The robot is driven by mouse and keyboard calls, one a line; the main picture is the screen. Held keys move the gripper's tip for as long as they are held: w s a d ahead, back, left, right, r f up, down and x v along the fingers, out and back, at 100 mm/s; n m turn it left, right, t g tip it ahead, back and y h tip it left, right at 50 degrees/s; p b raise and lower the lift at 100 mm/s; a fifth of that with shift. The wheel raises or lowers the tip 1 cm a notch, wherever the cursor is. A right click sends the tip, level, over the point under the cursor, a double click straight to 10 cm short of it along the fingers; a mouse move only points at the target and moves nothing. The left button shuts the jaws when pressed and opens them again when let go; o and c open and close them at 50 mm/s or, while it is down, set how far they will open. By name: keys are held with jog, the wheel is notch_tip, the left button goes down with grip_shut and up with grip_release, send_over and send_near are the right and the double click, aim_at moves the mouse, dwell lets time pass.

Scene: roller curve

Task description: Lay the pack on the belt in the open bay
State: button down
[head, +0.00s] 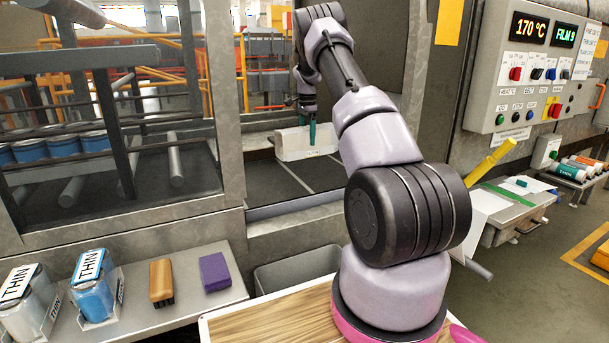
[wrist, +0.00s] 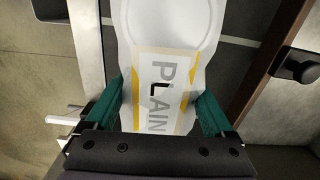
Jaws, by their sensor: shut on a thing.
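The white pack (head: 290,146) is in the open bay, over the dark belt (head: 268,186). I cannot tell whether it touches the belt. In the wrist view the pack (wrist: 165,25) shows a label reading PLAIN with yellow edging, and the dark belt (wrist: 236,65) lies behind it. My gripper (head: 307,132) reaches down into the bay from above. In the wrist view my gripper (wrist: 160,90) has its teal fingers closed on the pack's two sides. The pack's lower end is hidden by the gripper body.
A glazed guard (head: 110,130) encloses the line left of the bay. The control panel (head: 530,65) stands on the right. A front shelf holds THIN packs (head: 92,295), a brush (head: 161,281) and a purple block (head: 214,272). A grey bin (head: 295,268) sits below the bay.

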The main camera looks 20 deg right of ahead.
jog(key=shift+w+d+f, duration=0.15)
jog(key=shift+d+f, duration=0.05)
jog(key=shift+f, duration=4.7)
jog(key=shift+f, duration=0.1)
grip_release()
jog(key=shift+f, duration=0.15)
